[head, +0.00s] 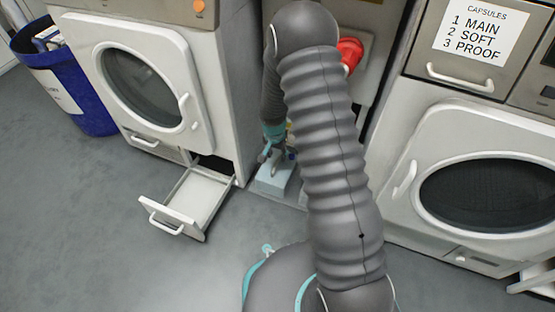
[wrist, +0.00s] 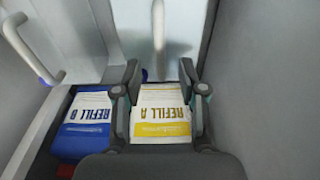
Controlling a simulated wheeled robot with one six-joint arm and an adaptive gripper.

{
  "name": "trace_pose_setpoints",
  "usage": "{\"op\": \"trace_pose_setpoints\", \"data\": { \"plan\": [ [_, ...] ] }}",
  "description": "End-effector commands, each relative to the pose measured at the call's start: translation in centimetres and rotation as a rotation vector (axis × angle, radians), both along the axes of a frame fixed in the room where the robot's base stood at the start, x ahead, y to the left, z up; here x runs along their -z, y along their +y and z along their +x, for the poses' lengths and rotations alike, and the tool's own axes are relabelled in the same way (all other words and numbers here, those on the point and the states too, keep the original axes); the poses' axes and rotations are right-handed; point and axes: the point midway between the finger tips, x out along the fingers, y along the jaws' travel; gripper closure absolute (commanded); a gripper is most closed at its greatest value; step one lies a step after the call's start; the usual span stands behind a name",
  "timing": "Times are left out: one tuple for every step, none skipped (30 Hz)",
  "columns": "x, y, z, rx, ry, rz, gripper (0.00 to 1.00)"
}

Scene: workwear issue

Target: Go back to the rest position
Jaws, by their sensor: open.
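My gripper (head: 275,150) points down in the narrow gap between the two machines, mostly behind my own arm in the head view. In the wrist view my gripper (wrist: 160,75) is open, one finger on each side of a white and yellow pack marked REFILL A (wrist: 162,112). I cannot tell whether the fingers are around the pack or above it. A blue and white pack marked REFILL B (wrist: 86,125) lies to its left. In the head view a pale blue box (head: 273,183) stands on the floor below the gripper.
The left machine (head: 215,75) has a pulled-out lower drawer (head: 193,196), empty and near the gap. The right machine (head: 420,140) has a round door. A red knob (head: 350,52) sticks out at the back. A blue bin (head: 80,95) stands far left. The left front floor is clear.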

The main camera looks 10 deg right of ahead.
Motion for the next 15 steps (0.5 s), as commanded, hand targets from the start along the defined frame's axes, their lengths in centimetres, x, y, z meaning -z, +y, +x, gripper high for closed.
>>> {"op": "trace_pose_setpoints", "data": {
  "plan": [
    [-1.2, 0.1, 0.0, 0.000, -0.005, 0.000, 0.59],
    [-1.8, 0.1, 0.0, -0.001, -0.005, 0.000, 0.59],
    [-2.5, 0.2, -0.1, -0.001, -0.004, 0.001, 0.59],
    [-3.0, 0.2, -0.2, 0.000, -0.005, 0.000, 0.59],
    [-3.4, 0.2, -0.2, 0.000, -0.004, 0.001, 0.59],
    [-4.1, 0.3, -0.3, 0.000, -0.004, 0.000, 0.59],
    [-4.4, 0.3, -0.4, 0.000, -0.003, 0.000, 0.59],
    [-4.8, 0.3, -0.4, 0.000, -0.003, 0.000, 0.59],
    [-5.3, 0.3, -0.4, 0.000, -0.004, 0.000, 0.59],
    [-5.6, 0.4, -0.5, -0.001, -0.004, 0.000, 0.59],
    [-5.8, 0.4, -0.5, -0.001, -0.002, 0.000, 0.59],
    [-6.0, 0.4, -0.5, -0.001, -0.001, 0.000, 0.59],
    [-6.2, 0.4, -0.6, -0.001, -0.001, 0.000, 0.59],
    [-6.3, 0.4, -0.6, -0.001, -0.001, 0.000, 0.59],
    [-6.4, 0.4, -0.6, 0.000, -0.001, 0.000, 0.59]
  ]
}}
